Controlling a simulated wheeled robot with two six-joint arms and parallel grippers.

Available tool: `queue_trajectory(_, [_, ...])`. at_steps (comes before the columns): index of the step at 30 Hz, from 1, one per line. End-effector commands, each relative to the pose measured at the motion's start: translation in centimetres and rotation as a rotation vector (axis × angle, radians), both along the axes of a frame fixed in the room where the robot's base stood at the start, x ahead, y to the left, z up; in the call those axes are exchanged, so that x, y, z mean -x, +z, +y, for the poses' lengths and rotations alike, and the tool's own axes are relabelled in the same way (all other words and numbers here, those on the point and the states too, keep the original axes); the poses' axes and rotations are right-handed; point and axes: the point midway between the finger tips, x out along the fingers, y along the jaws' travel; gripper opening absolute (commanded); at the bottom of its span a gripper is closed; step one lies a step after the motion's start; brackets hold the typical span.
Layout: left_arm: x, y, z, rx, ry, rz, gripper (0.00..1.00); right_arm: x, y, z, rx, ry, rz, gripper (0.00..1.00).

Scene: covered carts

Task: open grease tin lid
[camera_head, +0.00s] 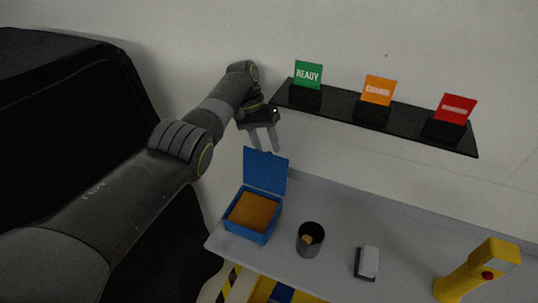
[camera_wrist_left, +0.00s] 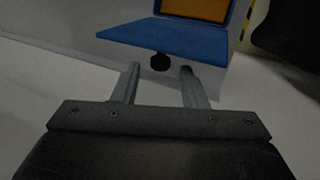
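The grease tin (camera_head: 250,233) is a blue square box at the left end of the grey table, with orange-brown grease (camera_head: 252,211) inside. Its blue lid (camera_head: 265,171) stands up open at the tin's back edge. In the left wrist view the lid (camera_wrist_left: 170,38) shows in front of the fingers, with a dark round knob (camera_wrist_left: 160,62) on it and the grease (camera_wrist_left: 196,10) beyond. My left gripper (camera_head: 264,142) is just above and behind the lid. Its fingers (camera_wrist_left: 160,82) are apart with nothing between them. My right gripper is not in view.
A dark cup (camera_head: 310,240), a small grey-white block (camera_head: 367,262) and a yellow device with a red button (camera_head: 478,272) stand on the table (camera_head: 340,206). A black wall shelf (camera_head: 335,103) with green, orange and red signs is right of my left gripper.

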Motion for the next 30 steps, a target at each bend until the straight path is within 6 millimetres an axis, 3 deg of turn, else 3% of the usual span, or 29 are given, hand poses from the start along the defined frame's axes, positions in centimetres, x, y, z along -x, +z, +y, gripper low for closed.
queue_trajectory(3, [-0.6, 1.4, 0.6, -0.002, 0.001, -0.001, 0.39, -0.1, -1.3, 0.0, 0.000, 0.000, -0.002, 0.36])
queue_trajectory(9, [-1.0, 3.1, 1.1, 0.000, 0.001, 0.001, 0.39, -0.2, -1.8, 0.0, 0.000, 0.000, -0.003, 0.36])
queue_trajectory(30, [-1.0, 3.3, 1.2, -0.001, 0.000, 0.002, 0.39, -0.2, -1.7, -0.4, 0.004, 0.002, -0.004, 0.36])
